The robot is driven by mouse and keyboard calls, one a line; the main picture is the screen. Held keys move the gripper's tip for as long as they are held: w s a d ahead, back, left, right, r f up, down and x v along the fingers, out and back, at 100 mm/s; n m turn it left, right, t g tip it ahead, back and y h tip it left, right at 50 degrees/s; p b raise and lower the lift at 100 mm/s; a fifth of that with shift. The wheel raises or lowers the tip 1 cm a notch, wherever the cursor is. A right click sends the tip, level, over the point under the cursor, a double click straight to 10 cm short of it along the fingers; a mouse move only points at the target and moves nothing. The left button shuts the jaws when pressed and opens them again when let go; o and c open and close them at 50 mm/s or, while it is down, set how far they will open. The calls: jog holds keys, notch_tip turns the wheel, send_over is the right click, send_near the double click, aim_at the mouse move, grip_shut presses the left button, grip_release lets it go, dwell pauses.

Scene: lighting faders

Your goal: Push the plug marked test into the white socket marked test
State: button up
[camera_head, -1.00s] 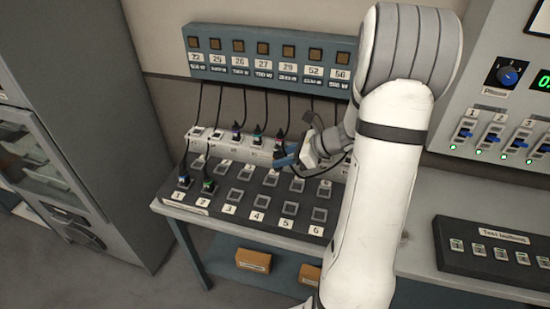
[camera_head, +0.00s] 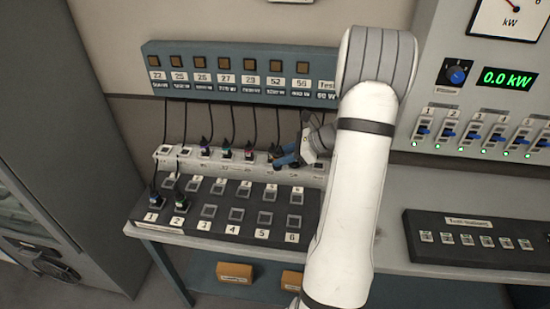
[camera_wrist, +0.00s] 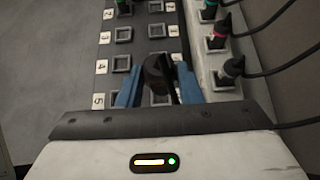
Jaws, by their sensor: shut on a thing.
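My gripper (camera_head: 287,161) is by the white socket strip (camera_head: 172,157), just above the dark sloped socket board (camera_head: 140,215). In the wrist view its two blue fingers (camera_wrist: 157,85) are shut on a black plug (camera_wrist: 156,72). The plug's marking is not readable. The held plug appears above the dark board, beside the white strip and apart from its plugs. A "Test" label (camera_head: 327,86) is at the right end of the blue panel (camera_head: 150,66). No white socket marked test can be picked out; my arm hides the strip's right part.
Two plugs (camera_head: 154,196) (camera_head: 181,201) sit in the dark board's left end. A dark "Test" box (camera_head: 480,243) lies at the right.

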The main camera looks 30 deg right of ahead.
jog(key=w+d+p, duration=0.1)
jog(key=d+p, duration=0.2)
jog(key=d, duration=1.4)
jog(key=shift+w+d, duration=0.3)
jog(key=shift+w, duration=0.05)
jog(key=shift+f, duration=0.1)
jog(key=shift+f+b, duration=1.25)
jog(key=shift+f, duration=0.9)
jog(key=shift+f, duration=0.1)
jog(key=shift+f+b, duration=0.65)
jog(key=shift+f, duration=0.35)
jog(key=shift+a+f+b, duration=0.1)
jog(key=shift+f+b, duration=0.55)
jog(key=shift+f, duration=0.4)
dwell(1.1)
jog(key=o, duration=1.2)
jog(key=shift+c, duration=0.2)
